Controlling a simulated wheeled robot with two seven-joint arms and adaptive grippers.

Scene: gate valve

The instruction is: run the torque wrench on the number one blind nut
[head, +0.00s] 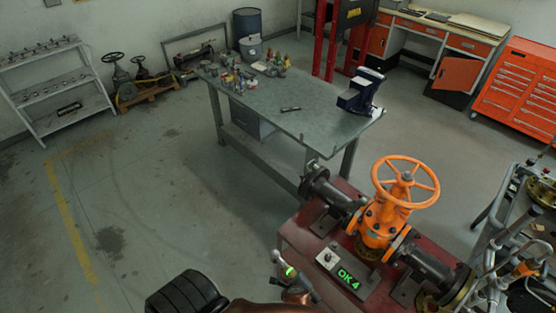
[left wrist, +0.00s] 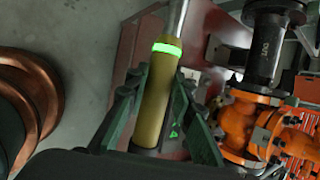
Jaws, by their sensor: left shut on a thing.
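The torque wrench shows in the left wrist view as a tan handle (left wrist: 155,105) with a lit green band and a silver shaft running up out of the picture. My left gripper (left wrist: 160,95) is shut around this handle. In the head view the wrench (head: 284,262) shows its silver head and green band, near the front left of the red valve stand (head: 290,237), apart from the valve. The orange gate valve (head: 385,220) stands on it between dark pipes. A brass-coloured flange (head: 430,300) is at the right pipe end. I cannot make out the number one blind nut.
A small box with a green "OK 4" display (head: 348,277) sits on the stand's front. A grey workbench (head: 300,100) with a blue vise (head: 361,92) is behind. A cart (head: 490,215) stands close on the right. The floor at left is clear.

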